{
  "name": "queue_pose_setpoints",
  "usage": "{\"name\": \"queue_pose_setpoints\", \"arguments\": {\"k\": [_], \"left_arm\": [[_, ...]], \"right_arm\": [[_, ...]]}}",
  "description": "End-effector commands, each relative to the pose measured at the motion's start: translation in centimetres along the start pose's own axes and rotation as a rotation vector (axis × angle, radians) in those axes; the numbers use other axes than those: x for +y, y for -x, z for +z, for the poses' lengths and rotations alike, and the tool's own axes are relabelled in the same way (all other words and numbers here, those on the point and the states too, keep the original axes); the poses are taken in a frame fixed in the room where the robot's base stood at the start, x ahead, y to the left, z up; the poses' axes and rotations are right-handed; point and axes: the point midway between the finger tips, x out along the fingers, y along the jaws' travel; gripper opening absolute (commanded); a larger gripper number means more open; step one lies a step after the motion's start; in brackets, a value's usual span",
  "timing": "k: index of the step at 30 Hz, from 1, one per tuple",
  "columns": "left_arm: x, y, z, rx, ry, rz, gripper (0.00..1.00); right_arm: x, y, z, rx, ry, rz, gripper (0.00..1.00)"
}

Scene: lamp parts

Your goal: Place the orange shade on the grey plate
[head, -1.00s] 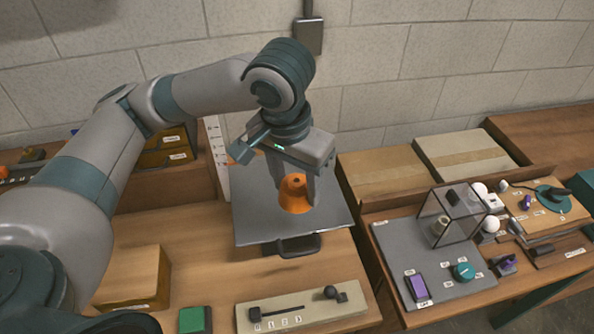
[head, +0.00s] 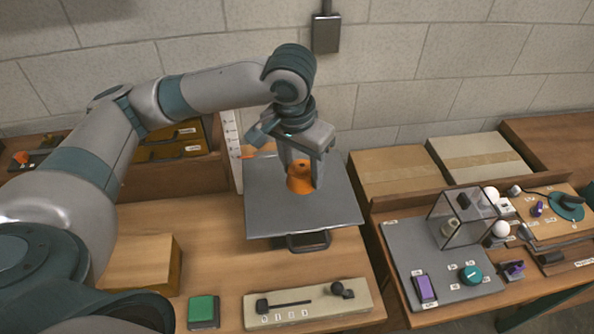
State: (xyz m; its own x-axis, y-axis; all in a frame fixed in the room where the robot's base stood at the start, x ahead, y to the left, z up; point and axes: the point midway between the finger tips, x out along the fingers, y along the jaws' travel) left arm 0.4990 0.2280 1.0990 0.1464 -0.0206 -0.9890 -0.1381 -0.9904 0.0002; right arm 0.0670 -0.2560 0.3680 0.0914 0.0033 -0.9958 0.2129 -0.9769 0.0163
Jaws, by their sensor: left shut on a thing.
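The orange shade (head: 300,184) is a small cone-like piece with a dark hole in its top. My left gripper (head: 302,178) is shut on it, with a finger on either side. The shade is over the middle of the grey plate (head: 270,219), a flat square sheet with a dark handle at its front edge. I cannot tell whether the shade's bottom touches the plate. My right gripper is not in view.
A beige slider panel (head: 300,308) and a green block (head: 202,311) lie at the front. A wooden block (head: 138,265) stands at the left. Cardboard boxes (head: 397,171) stand behind.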

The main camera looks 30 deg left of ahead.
Motion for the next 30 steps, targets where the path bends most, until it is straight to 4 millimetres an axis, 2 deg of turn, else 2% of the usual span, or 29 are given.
{"name": "queue_pose_setpoints", "arguments": {"k": [3, 9, 23, 30], "left_arm": [[-1.8, -1.4, -1.3, -0.003, 0.006, -0.002, 0.26], [-3.5, -3.2, -2.8, -0.001, 0.001, -0.001, 0.26], [-3.9, -3.8, -3.1, 0.001, -0.001, 0.000, 0.26], [-3.9, -6.0, -2.7, -0.002, 0.000, 0.000, 0.26]], "right_arm": [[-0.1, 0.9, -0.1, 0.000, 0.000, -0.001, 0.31], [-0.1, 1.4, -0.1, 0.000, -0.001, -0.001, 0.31], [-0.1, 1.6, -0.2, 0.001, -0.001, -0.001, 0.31], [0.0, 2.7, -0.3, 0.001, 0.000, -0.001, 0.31]]}}
